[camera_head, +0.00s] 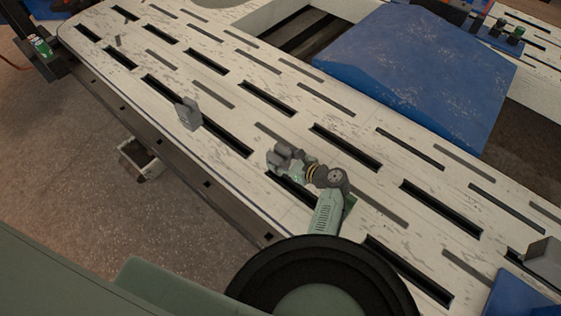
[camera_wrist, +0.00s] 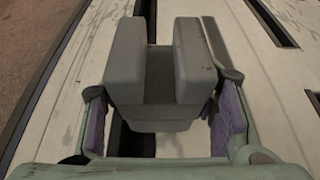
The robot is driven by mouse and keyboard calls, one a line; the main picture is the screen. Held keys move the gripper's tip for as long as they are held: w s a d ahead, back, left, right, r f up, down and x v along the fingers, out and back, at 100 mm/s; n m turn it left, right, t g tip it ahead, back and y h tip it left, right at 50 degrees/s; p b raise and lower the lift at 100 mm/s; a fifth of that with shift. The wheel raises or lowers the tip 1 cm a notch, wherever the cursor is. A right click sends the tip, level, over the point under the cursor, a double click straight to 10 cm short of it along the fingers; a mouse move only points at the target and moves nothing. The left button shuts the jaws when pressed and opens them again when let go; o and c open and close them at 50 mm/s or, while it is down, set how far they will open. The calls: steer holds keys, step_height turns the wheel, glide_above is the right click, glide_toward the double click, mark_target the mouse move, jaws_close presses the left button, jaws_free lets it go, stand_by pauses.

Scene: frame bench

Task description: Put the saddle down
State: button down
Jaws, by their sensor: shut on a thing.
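The saddle is a grey U-shaped block with two upright walls and a channel between them. In the wrist view the saddle (camera_wrist: 128,62) sits between the two fingers of my gripper (camera_wrist: 164,110), whose purple pads press on its sides. In the head view the saddle (camera_head: 283,156) is at the end of my arm, over the slotted bench (camera_head: 240,60). A dark slot shows below and behind it in the wrist view. I cannot tell whether its underside touches the bench top.
Another grey bracket (camera_head: 189,113) stands on the bench to the left. A blue sheet (camera_head: 415,70) covers something at the back right. A grey block (camera_head: 545,258) and a blue item (camera_head: 515,295) are at the lower right. Bare slotted bench surrounds my gripper.

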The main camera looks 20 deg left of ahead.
steer(key=shift+f, duration=0.1)
steer(key=shift+f, duration=0.15)
steer(key=c, duration=0.6)
jaws_free()
steer(key=shift+c, duration=0.2)
steer(key=shift+r, duration=0.2)
steer(key=v, duration=1.2)
steer(key=shift+f, duration=0.1)
